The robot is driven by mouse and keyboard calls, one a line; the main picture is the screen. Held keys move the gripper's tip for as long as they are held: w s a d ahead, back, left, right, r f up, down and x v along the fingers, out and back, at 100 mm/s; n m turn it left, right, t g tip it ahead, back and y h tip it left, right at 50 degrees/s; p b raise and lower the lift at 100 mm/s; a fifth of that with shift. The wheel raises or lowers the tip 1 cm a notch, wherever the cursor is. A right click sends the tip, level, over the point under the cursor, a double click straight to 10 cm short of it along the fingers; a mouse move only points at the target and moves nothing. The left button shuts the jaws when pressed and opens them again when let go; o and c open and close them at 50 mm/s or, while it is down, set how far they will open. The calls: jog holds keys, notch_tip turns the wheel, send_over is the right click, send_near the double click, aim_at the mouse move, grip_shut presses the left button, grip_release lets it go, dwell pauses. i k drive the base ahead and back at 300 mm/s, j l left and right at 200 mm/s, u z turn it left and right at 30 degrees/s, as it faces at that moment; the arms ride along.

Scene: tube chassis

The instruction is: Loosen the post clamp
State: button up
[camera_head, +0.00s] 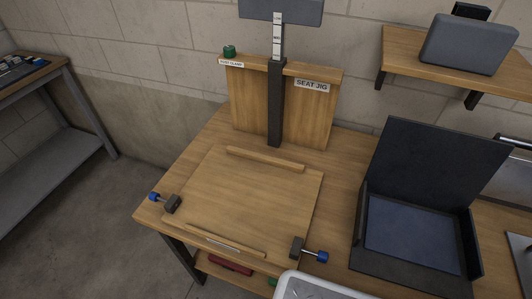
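The post clamp shows as a green knob (229,51) at the upper left corner of the upright wooden seat jig (306,115). A small white label (231,63) sits just below the knob and seems to read "POST CLAMP". A dark upright post (275,105) stands in the middle of the jig, with a pale marked scale (277,38) above it. A dark grey block (282,10) sits at the top of the post. My gripper is not in view, and nothing touches the knob.
A flat board (245,200) with two wooden strips lies before the jig. Blue-knobbed clamps stand at its left (165,202) and right (308,250). An open black case (412,235) is at right. A wall shelf (450,62) holds a grey box (465,44).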

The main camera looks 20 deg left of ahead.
aim_at(228, 51)
jog(key=j, duration=3.95)
